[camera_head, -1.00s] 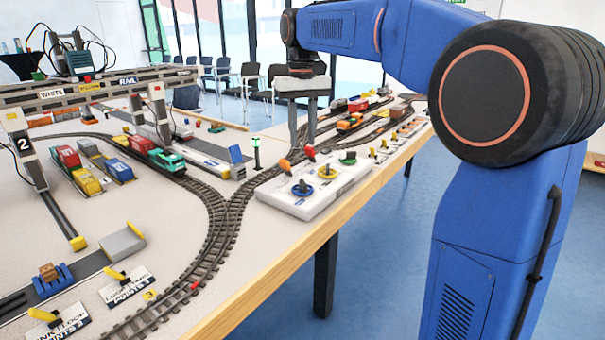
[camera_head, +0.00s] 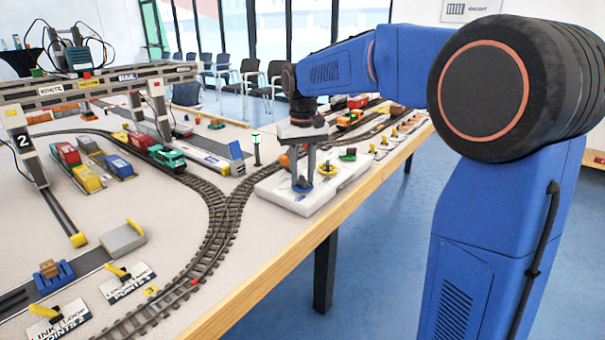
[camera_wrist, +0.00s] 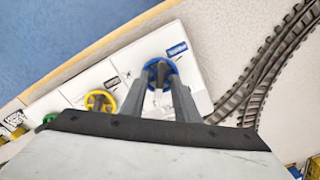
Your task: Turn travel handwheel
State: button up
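A white control panel (camera_head: 320,197) lies near the table's front edge with several coloured handwheels on it. My gripper (camera_head: 302,180) points down over its left end. In the wrist view the blue handwheel (camera_wrist: 160,62) lies between the tips of my two spread fingers (camera_wrist: 158,82). I cannot tell whether the fingers touch its rim. A yellow handwheel (camera_wrist: 100,102) and a green one (camera_wrist: 48,118) stand in line to the left. The green handwheel (camera_head: 348,154) also shows in the head view. The labels are too small to read, so I cannot tell which wheel is travel.
Rail track (camera_head: 225,212) curves past the panel's left side. A green signal post (camera_head: 256,150) stands behind it. The gantry crane (camera_head: 100,85) and model trains (camera_head: 165,155) are farther left. The wooden table edge (camera_head: 275,265) runs along the front.

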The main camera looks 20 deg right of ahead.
grip_shut()
jog(key=shift+m, duration=0.3)
jog(key=m, duration=1.3)
jog(key=shift+r, duration=0.1)
jog(key=shift+m, duration=0.3)
dwell(0.4)
grip_release()
